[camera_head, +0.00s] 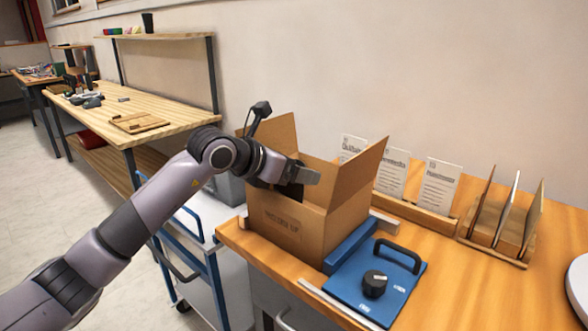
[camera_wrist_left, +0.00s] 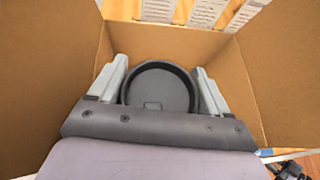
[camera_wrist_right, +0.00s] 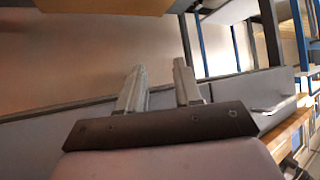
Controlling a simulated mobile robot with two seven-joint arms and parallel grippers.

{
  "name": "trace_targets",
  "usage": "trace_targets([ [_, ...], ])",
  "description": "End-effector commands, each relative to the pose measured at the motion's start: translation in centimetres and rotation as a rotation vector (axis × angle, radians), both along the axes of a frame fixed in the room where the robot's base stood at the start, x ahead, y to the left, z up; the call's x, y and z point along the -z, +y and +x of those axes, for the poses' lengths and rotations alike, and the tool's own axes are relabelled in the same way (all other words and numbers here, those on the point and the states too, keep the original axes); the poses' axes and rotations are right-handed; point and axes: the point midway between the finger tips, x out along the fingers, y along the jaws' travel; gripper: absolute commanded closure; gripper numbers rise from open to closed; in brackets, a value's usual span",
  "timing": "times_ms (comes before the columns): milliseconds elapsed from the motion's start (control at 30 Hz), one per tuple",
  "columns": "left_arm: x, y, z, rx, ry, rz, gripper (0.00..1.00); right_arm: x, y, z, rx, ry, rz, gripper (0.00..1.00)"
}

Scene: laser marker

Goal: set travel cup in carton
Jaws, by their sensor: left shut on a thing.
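The open carton (camera_head: 290,225) stands on the wooden workbench with its flaps up. My left gripper (camera_head: 300,178) reaches in over the carton's opening from the left. In the left wrist view the left gripper (camera_wrist_left: 160,85) is shut on the travel cup (camera_wrist_left: 160,88), whose round dark lid shows between the fingers. Carton walls (camera_wrist_left: 60,60) surround the cup and fingers in that view. The cup's lower part is hidden, and I cannot tell if it touches the carton floor. My right gripper (camera_wrist_right: 160,88) shows in the right wrist view, fingers apart and empty, away from the carton.
A blue plate fixture (camera_head: 375,285) with a black knob and handle sits right of the carton. Card holders (camera_head: 415,205) and a slotted wooden rack (camera_head: 500,235) stand behind and to the right. A blue-framed cart (camera_head: 205,245) is left of the bench.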

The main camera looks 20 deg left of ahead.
Motion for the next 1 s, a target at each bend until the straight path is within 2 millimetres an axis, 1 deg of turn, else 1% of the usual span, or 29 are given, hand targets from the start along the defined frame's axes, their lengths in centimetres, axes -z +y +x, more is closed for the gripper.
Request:
trace_targets([
  [300, 1.0, 0.0, 0.0, 0.000, -0.001, 0.000, 0.35, 0.9, 0.0, 0.0, 0.001, 0.006, 0.002, 0.66],
  [500, 1.2, 0.0, 0.0, 0.000, 0.000, 0.000, 0.35, 0.7, 0.2, 0.1, -0.004, 0.001, 0.006, 0.66],
  [533, 1.2, 0.0, 0.0, 0.000, 0.002, 0.000, 0.13, 0.7, 0.3, 0.1, -0.004, 0.001, 0.006, 0.66],
  [567, 1.2, 0.0, 0.0, 0.000, 0.002, 0.000, 0.03, 0.7, 0.3, 0.1, -0.005, 0.001, 0.006, 0.66],
  [600, 1.2, 0.0, 0.0, 0.000, 0.002, 0.000, 0.00, 0.7, 0.3, 0.1, -0.006, 0.001, 0.005, 0.66],
  [833, 1.1, 0.0, 0.0, 0.000, 0.001, 0.000, 0.00, 0.5, 0.2, 0.1, -0.009, 0.000, 0.003, 0.66],
  [933, 0.5, 0.0, 0.0, 0.000, 0.001, 0.000, 0.00, 0.0, 0.2, 0.1, -0.009, -0.001, 0.001, 0.66],
  [1000, -0.3, 0.0, 0.0, 0.000, 0.000, 0.000, 0.00, -0.6, 0.2, 0.1, -0.010, -0.003, -0.001, 0.66],
])
